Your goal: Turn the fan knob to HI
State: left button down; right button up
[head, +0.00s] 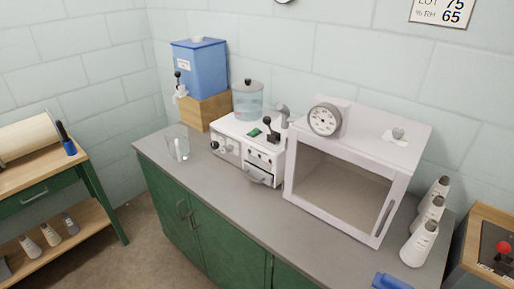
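No part marked as a fan knob can be read at this size. A small grey knob (398,132) sits on a white label on top of the white open-fronted cabinet (408,155); its pointing direction is too small to tell. A round dial gauge (323,119) stands at the cabinet's top left. The white machine (230,126) to the left has a black-handled lever (271,132) on top and small dark knobs (215,145) on its front; their markings cannot be read. Neither of my grippers is in view.
A blue tank (200,68) on a wooden block, a lidded clear jar (248,100) and a glass beaker (178,144) stand on the left. The counter's front strip (240,215) is mostly clear.

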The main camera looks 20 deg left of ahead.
aim_at(229, 149)
jog(key=i+j+z, duration=0.15)
jog(key=j+z, duration=0.3)
jog(key=j, duration=0.65)
jog(key=j+z, duration=0.45)
jog(key=j, duration=0.65)
